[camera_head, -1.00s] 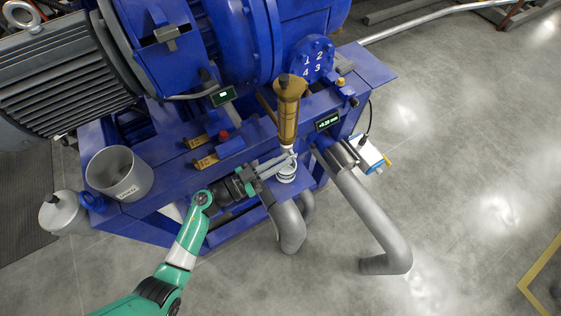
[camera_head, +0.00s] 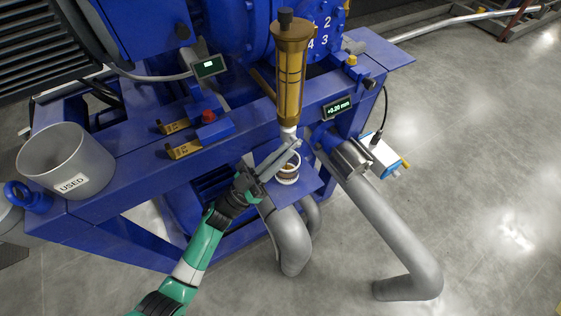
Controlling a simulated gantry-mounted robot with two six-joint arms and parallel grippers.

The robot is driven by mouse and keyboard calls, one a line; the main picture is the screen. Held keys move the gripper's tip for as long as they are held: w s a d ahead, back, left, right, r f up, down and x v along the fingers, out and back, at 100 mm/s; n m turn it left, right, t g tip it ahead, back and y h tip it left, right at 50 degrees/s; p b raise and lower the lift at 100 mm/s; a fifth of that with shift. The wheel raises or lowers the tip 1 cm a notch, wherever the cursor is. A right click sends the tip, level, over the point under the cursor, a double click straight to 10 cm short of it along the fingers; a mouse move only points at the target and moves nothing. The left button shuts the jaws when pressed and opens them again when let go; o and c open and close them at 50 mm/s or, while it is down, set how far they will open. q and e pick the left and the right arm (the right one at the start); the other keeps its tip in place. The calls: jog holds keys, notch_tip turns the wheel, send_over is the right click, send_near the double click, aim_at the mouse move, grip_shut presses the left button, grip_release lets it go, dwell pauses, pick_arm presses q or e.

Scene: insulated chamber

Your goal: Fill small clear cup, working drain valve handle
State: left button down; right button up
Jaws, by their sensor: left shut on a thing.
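The small clear cup (camera_head: 287,178) stands upright on a small blue shelf below the drain outlet (camera_head: 288,133). Its rim looks white, and brownish colour shows inside; the fill level cannot be told. The outlet is at the bottom of the amber, brass-coloured sight column (camera_head: 290,75). My left gripper (camera_head: 291,147) reaches in from the lower left. Its fingers are shut just under the outlet and above the cup, at the drain valve handle, which the fingers hide. My right gripper is not in view.
A grey container labelled USED (camera_head: 66,162) stands on the blue frame (camera_head: 130,172) at the left. Two brass levers (camera_head: 180,138) and a red button (camera_head: 209,116) are on the frame. Grey pipes (camera_head: 385,225) run down to the right. Open floor lies at the right.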

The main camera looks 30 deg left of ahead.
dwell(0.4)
pick_arm(q)
jog(key=c, duration=1.2)
grip_release()
jog(key=shift+c, duration=0.2)
jog(key=shift+f, duration=0.1)
jog(key=p+v, duration=0.1)
jog(key=v, duration=1)
jog(key=shift+s+f, duration=0.15)
jog(key=shift+s, duration=0.1)
